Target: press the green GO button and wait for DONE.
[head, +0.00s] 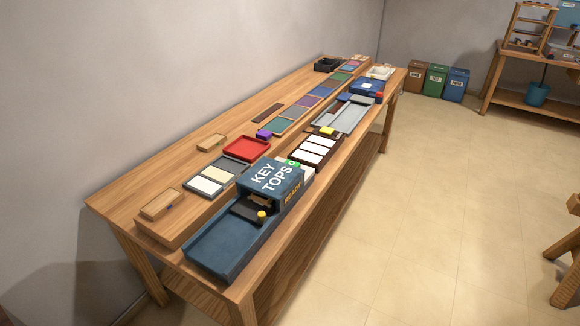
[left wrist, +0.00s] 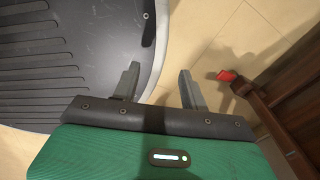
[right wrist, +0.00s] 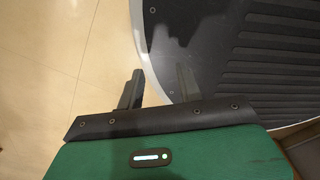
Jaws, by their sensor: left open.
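A dark blue machine marked KEY TOPS (head: 271,172) stands at the near end of the long wooden bench in the head view. Its front side reads READY in yellow. A small green patch (head: 293,163) shows at its right top corner, too small to read; it may be the GO button. A yellow knob (head: 261,214) sits at its tray. My left gripper (left wrist: 160,85) is open and empty over the floor beside my base. My right gripper (right wrist: 157,85) shows fingers apart and empty, also low beside my base. Neither gripper shows in the head view.
The long bench (head: 120,206) holds a red tray (head: 247,148), a dark tray with white pieces (head: 318,150), a grey tray (head: 347,115) and several coloured panels. Bins (head: 436,80) stand at the back. Open floor (head: 430,200) lies right of the bench.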

